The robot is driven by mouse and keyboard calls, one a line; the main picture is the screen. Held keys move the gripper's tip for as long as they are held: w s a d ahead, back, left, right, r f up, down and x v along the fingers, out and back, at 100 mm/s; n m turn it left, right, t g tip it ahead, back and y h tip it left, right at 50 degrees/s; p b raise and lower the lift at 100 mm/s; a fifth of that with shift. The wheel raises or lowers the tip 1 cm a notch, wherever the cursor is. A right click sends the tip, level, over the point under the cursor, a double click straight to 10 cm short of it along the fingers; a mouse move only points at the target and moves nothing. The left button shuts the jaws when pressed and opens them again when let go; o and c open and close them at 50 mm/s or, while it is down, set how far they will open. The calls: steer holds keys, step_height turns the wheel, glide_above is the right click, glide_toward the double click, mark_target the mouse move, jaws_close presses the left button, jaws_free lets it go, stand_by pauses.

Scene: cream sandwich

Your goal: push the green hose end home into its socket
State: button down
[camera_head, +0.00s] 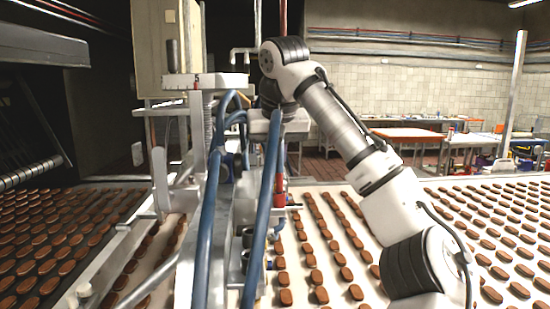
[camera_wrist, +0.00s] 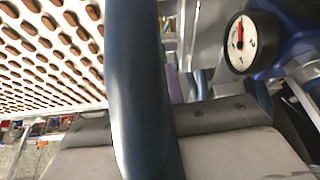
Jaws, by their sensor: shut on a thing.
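A thick dark blue hose (camera_wrist: 140,80) runs up through the middle of the wrist view, between the two grey fingers of my gripper (camera_wrist: 150,122). My gripper is shut on this hose. In the head view my gripper (camera_head: 276,122) is beside the machine's upright, and the held blue hose (camera_head: 262,220) hangs from it toward the lower edge. No green hose end shows clearly in either view. The socket cannot be made out, and the held hose's tip is not clear.
A second blue hose (camera_head: 207,230) stands left of the held one. A pressure gauge (camera_wrist: 240,42) sits close at the right in the wrist view. The metal machine frame (camera_head: 160,180) crowds the left. A white conveyor (camera_head: 330,235) carries rows of brown biscuits.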

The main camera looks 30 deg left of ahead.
steer(key=shift+f, duration=0.2)
steer(key=c, duration=1.4)
jaws_free()
steer(key=shift+c, duration=0.2)
steer(key=shift+a, duration=0.1)
steer(key=v, duration=0.7)
steer(key=shift+r, duration=0.2)
steer(key=shift+s, duration=0.1)
